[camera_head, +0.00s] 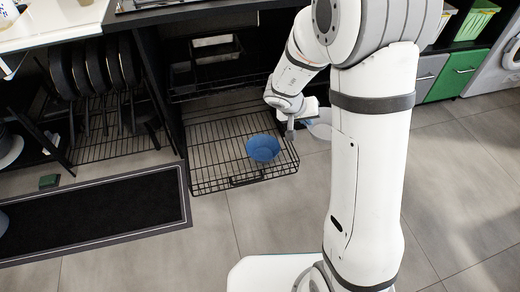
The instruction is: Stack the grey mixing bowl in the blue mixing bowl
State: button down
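The blue mixing bowl (263,148) sits upright in the pulled-out wire drawer (209,163), near its right side. A pale grey, bowl-like thing (321,126) shows just right of the drawer, partly hidden by my arm; it looks like the grey mixing bowl. My gripper (291,132) points down above the drawer's right edge, up and to the right of the blue bowl and apart from it. The pale bowl is close to its right side. The fingertips are small and partly hidden, so I cannot tell whether they are open or hold the pale bowl.
Dark pans (92,68) stand in a rack at left. A black mat (90,213) lies on the tiled floor, with a small green block (49,181) behind it. Another wire drawer (215,84) is above the open one. Green-fronted bins (455,76) stand at right.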

aim_at(262, 155)
jog(key=i, duration=0.85)
